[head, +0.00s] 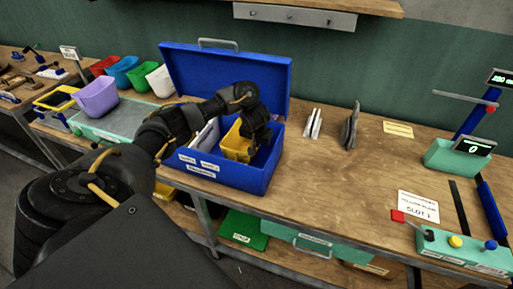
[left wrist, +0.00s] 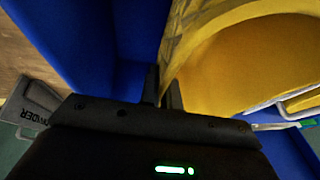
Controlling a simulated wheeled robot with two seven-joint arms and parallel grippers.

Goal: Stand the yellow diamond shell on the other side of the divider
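The yellow shell (head: 236,143) is inside the open blue box (head: 222,172), in its right part as seen in the head view. A pale upright piece (head: 205,135) stands to its left in the box; I cannot tell whether it is the divider. My left gripper (head: 258,137) reaches down into the box at the shell's right side. In the left wrist view the yellow shell (left wrist: 245,65) fills the right, and its thin wall runs between the close fingers of my left gripper (left wrist: 164,88). The shell's lower part is hidden. My right gripper is not in view.
The blue lid (head: 190,72) stands open behind the box. White upright pieces (head: 312,123) and a grey one (head: 351,127) stand to its right. Coloured bins (head: 98,97) are at the left. A teal press (head: 463,155) is at the right.

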